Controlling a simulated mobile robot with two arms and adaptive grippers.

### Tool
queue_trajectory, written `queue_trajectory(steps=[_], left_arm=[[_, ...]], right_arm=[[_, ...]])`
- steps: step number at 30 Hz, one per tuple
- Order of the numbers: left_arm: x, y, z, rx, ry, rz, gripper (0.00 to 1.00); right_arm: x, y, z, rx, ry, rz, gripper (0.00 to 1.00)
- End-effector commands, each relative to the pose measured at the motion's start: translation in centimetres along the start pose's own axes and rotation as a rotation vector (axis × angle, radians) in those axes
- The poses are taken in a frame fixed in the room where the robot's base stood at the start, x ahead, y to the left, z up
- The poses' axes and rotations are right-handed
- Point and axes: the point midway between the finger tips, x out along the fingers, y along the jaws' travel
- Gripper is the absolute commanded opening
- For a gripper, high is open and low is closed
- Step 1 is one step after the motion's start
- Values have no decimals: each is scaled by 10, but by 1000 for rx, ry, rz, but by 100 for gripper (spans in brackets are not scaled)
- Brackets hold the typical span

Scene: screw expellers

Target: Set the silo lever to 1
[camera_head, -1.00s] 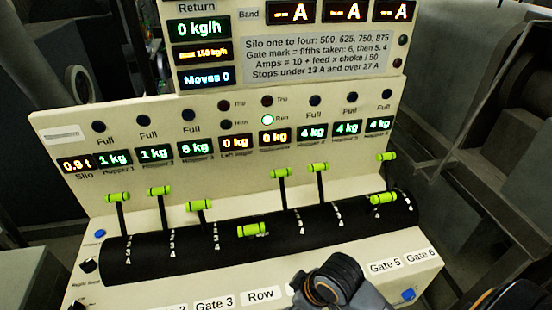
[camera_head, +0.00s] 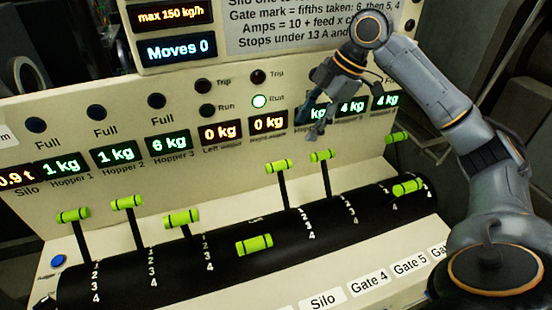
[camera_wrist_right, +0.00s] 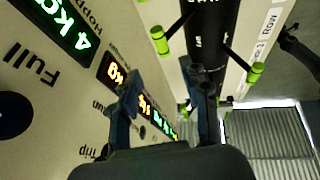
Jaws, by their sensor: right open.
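A row of black levers with lime-green handles rises from a black drum on the cream console. The Silo label (camera_head: 322,300) is on the front ledge. By label order, the silo lever (camera_head: 278,166) appears to be the fifth from left, tipped back toward the panel. Its exact mark is hard to read. My right gripper (camera_head: 316,132) is open and empty before the panel displays, above and right of that handle and apart from it. Its open fingers also show in the wrist view (camera_wrist_right: 165,100). My left gripper is not in view.
Close neighbours are the row lever (camera_head: 254,244), tipped forward, and a lever (camera_head: 321,155) just right of the silo lever. My right arm covers part of the console's right side. The upright panel (camera_head: 230,165) stands behind the levers.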

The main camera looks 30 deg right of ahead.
Motion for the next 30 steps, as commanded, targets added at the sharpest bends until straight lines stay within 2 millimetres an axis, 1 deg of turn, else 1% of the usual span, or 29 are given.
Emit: queue_trajectory(steps=[2,5,9,11,15,21,25,30], left_arm=[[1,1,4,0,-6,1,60],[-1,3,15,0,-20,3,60],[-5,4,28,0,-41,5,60],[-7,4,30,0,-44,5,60],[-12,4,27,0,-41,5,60],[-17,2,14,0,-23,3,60],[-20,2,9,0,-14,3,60],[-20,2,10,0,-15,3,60]], right_arm=[[-5,0,1,-4,8,2,46],[2,0,0,-6,10,-2,46],[26,0,0,-6,10,-3,46],[39,0,-1,-5,10,-4,46],[70,0,-1,-5,10,-5,46],[106,0,-2,-6,11,-1,46],[121,0,-2,-5,11,1,46],[130,1,-1,-5,9,2,46]])
